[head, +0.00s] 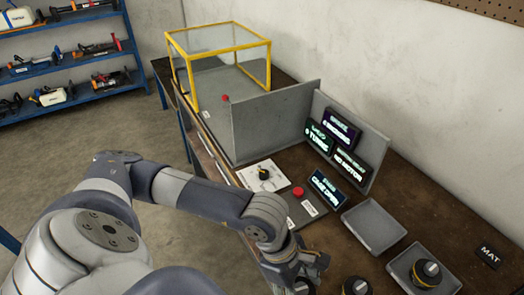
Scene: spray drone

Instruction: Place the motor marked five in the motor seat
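A black, round motor with a yellow band (428,270) sits in a grey tray (451,284) at the lower right. Another similar dark motor (357,287) is at the bottom edge, partly cut off. I cannot read a number on either. My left gripper (300,268) is low in the picture, over the bench's near edge, left of these motors. A dark round thing (301,287) shows just below it; whether they touch is unclear. The fingers are too small and overlapped to tell if they are open. My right gripper is out of view. I cannot make out a motor seat for certain.
A white plate with a black knob (263,173) and a grey box with a red button (298,192) lie left of an empty grey tray (374,225). Lit displays (340,130) stand behind, by grey panels (272,122). A yellow-framed cage (218,38) stands farther back.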

